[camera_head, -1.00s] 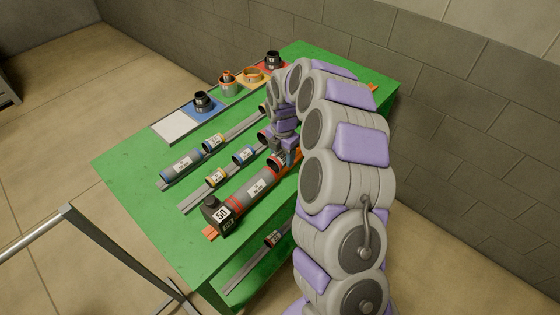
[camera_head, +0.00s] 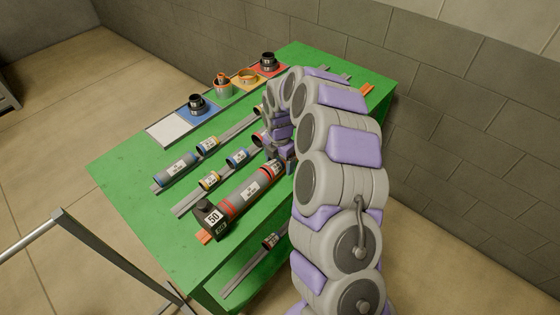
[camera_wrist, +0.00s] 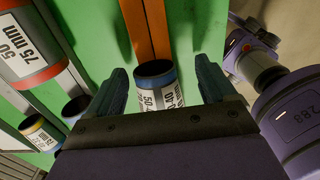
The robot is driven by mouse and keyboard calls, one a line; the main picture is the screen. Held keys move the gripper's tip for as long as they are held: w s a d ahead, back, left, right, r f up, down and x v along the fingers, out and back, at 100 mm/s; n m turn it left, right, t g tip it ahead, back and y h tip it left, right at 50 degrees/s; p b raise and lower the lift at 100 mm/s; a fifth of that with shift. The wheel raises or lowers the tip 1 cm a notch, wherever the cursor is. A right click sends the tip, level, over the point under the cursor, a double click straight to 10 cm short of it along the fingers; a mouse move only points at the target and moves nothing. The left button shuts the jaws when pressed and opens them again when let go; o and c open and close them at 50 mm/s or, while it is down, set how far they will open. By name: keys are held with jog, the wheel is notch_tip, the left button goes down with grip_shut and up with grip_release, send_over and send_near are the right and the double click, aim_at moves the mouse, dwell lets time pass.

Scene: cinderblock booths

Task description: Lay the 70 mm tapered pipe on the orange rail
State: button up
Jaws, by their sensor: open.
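My gripper (camera_wrist: 162,85) is open, its two fingers on either side of a short pipe with a blue rim (camera_wrist: 157,80). The pipe's white label is partly hidden by my gripper, so I cannot fully read it. The pipe lies in line with the orange rail (camera_wrist: 145,25), which runs out beyond its open end; contact underneath is hidden. In the head view my gripper (camera_head: 283,160) is low over the table, by the far end of a long grey pipe with red bands (camera_head: 238,200). The orange rail's near end shows in the head view (camera_head: 204,237).
A pipe marked 75 mm with red bands (camera_wrist: 32,45) lies close to the left finger. Grey rails (camera_head: 190,200) with banded pipes run left of the orange rail. Coloured pads with fittings (camera_head: 198,108) line the green table's (camera_head: 125,180) back left edge.

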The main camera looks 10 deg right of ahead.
aim_at(273, 161)
jog(key=r, duration=0.2)
jog(key=a+r+p, duration=0.1)
jog(key=r, duration=0.1)
jog(key=a+r, duration=0.1)
jog(key=r, duration=0.1)
jog(key=shift+r, duration=0.15)
notch_tip(273, 161, up, 6)
jog(key=d+p, duration=0.1)
jog(key=d, duration=0.1)
jog(key=s+a+r+m, duration=0.2)
jog(key=s+r+m, duration=0.3)
jog(key=s, duration=0.3)
jog(key=s+a+r+m, duration=0.2)
jog(key=s+r+m, duration=0.2)
jog(key=s, duration=0.5)
jog(key=s+d+m+g, duration=0.1)
jog(key=s+d+m, duration=0.2)
jog(key=s+m, duration=1.3)
jog(key=s, duration=0.9)
jog(key=shift+r+g, duration=0.2)
jog(key=shift+g, duration=0.2)
